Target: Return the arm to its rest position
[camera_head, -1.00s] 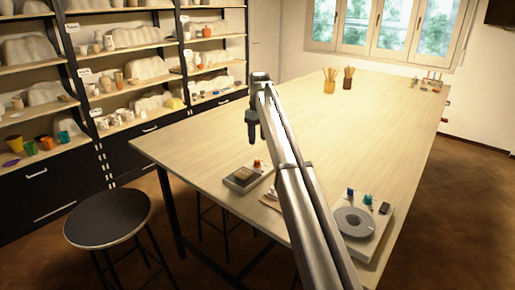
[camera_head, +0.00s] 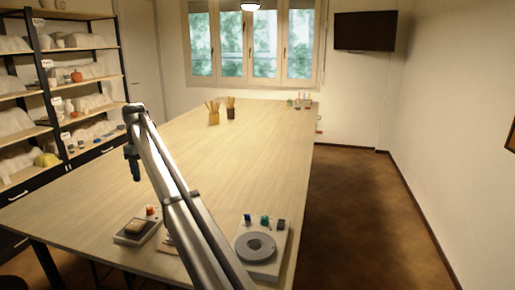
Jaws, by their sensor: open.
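My arm (camera_head: 185,210) reaches up and forward over the near part of the long wooden table (camera_head: 225,160). My gripper (camera_head: 135,177) hangs at its far end, pointing down, above the table's left side. It is open, and nothing shows in it. The fingertips are small and dark in this view. The gripper looks clear of everything on the table.
A grey tray (camera_head: 130,238) with a tan block and a red-orange item, and a white board (camera_head: 272,262) with a grey disc and small jars, lie near the front. Brush pots (camera_head: 213,118) stand farther back. Shelves (camera_head: 70,140) line the left. The table's middle is clear.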

